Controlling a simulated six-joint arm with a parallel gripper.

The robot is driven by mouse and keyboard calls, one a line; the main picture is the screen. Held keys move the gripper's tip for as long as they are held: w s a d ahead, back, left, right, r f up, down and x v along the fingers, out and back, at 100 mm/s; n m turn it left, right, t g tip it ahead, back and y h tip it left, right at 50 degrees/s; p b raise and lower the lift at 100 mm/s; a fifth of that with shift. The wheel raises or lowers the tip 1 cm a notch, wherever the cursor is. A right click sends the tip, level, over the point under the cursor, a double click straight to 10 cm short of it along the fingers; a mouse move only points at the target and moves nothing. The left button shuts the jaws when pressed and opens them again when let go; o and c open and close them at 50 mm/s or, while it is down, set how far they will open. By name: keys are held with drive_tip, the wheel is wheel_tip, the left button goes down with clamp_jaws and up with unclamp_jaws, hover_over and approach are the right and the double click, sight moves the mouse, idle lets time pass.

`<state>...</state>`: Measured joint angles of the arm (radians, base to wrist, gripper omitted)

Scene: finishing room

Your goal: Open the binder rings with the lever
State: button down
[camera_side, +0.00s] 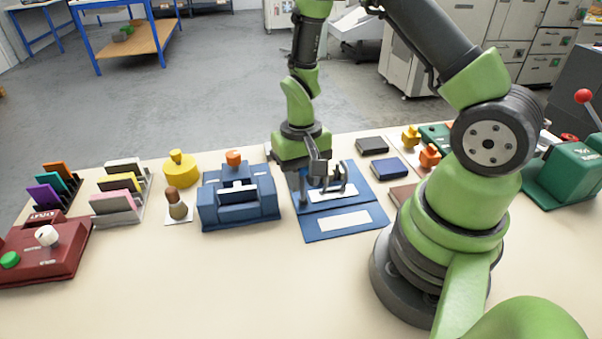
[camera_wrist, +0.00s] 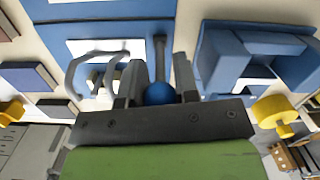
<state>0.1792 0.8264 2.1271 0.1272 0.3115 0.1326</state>
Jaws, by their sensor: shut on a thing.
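The blue binder (camera_side: 340,226) lies open and flat on the table, with white label panels on it; its blue cover also shows in the wrist view (camera_wrist: 100,29). Grey metal rings (camera_side: 346,183) stand on its spine, and they arch up at the left in the wrist view (camera_wrist: 76,66). I cannot tell whether the ring halves meet. The lever is a grey rod (camera_wrist: 159,58) with a round blue knob (camera_wrist: 159,94). My gripper (camera_wrist: 159,84) has its fingers on both sides of the knob, shut on it. In the side view my gripper (camera_side: 318,172) hides the knob.
A blue device with an orange knob (camera_side: 233,157) stands close left of the binder. Dark blocks (camera_side: 372,145) lie at the right. A yellow knob piece (camera_side: 180,166), a wood-handled stamp (camera_side: 177,206) and card racks (camera_side: 118,204) stand further left. The table's front is clear.

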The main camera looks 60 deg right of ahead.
drive_tip(key=shift+s+a+t+h, duration=0.2)
drive_tip(key=shift+t+h, duration=0.1)
drive_tip(key=c, duration=0.9)
unclamp_jaws()
drive_tip(key=shift+o, duration=0.2)
wheel_tip(320, 180, up, 10)
drive_tip(key=shift+d, duration=0.15)
